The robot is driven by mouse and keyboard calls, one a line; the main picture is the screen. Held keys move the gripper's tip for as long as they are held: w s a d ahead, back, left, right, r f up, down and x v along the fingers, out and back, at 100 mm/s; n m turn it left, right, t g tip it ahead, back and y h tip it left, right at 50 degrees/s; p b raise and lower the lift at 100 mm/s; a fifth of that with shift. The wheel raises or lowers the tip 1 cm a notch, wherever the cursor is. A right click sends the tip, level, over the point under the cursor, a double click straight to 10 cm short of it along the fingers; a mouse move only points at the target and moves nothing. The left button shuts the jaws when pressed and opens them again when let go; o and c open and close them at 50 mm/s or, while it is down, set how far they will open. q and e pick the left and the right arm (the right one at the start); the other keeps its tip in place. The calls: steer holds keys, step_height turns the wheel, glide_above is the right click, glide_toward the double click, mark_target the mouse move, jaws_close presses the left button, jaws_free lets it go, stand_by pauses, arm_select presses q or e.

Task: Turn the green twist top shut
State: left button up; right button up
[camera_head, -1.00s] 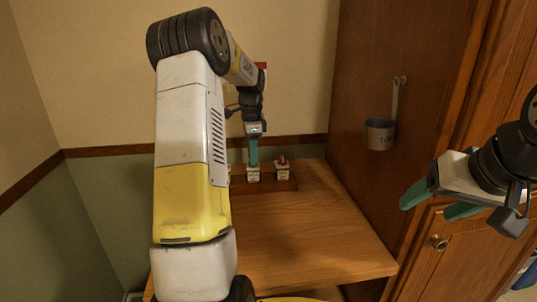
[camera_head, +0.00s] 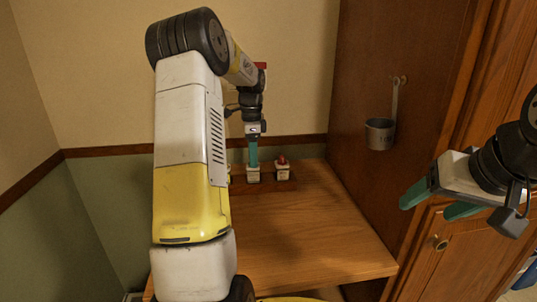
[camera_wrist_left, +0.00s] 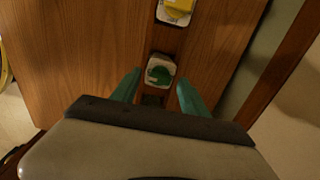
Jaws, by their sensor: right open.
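The green twist top (camera_wrist_left: 160,73) sits on a small pale block (camera_head: 253,176) on the dark wooden strip at the back of the counter. In the left wrist view it lies between my left fingertips, with a gap visible on each side. My left gripper (camera_head: 253,153) is open and points down over this block; its fingers hide the green top in the head view. I cannot tell whether the fingertips are level with the top. My right gripper (camera_head: 425,209) is open and empty, off to the right in front of the cabinet.
A red-topped block (camera_head: 282,171) stands close to the right of my left fingers. A yellow-topped block (camera_wrist_left: 175,12) shows in the left wrist view. A grey cup (camera_head: 380,134) hangs on the cabinet side. The front of the wooden counter (camera_head: 310,240) is clear.

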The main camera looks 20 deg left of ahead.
arm_select(q)
step_height(320, 180, up, 8)
steer(key=shift+f, duration=0.1)
steer(key=c, duration=0.4)
steer(key=n, duration=0.4)
steer(key=shift+f+n, duration=0.15)
steer(key=shift+n, duration=0.15)
steer(key=n, duration=1.3)
step_height(320, 180, down, 8)
steer(key=shift+r, duration=0.25)
